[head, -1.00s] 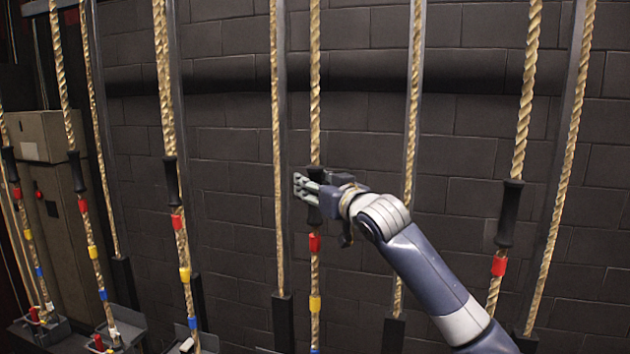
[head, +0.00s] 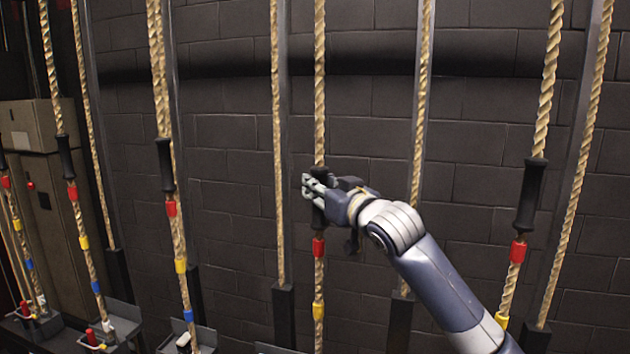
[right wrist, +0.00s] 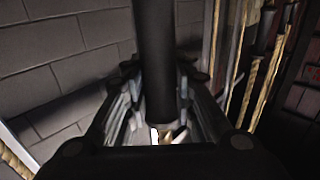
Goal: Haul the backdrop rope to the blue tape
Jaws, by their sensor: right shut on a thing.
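The rope in my grasp (head: 319,80) hangs vertically near the middle of the head view. It carries a black sleeve (head: 319,221), with red tape (head: 318,247) just below and yellow tape (head: 318,311) lower down. No blue tape on this rope shows within the picture; its lower end is cut off. My right gripper (head: 316,190) is shut around the sleeve, which also runs between the fingers in the right wrist view (right wrist: 157,50). No label on the rope can be read. My left gripper is out of view.
Neighbouring ropes hang left (head: 157,70) and right (head: 546,80), with similar sleeves and tapes; blue tape (head: 188,315) shows on the left neighbour. Red-handled fittings (head: 91,337) stand low at left. A dark block wall (head: 370,130) is behind; cabinets (head: 30,127) stand far left.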

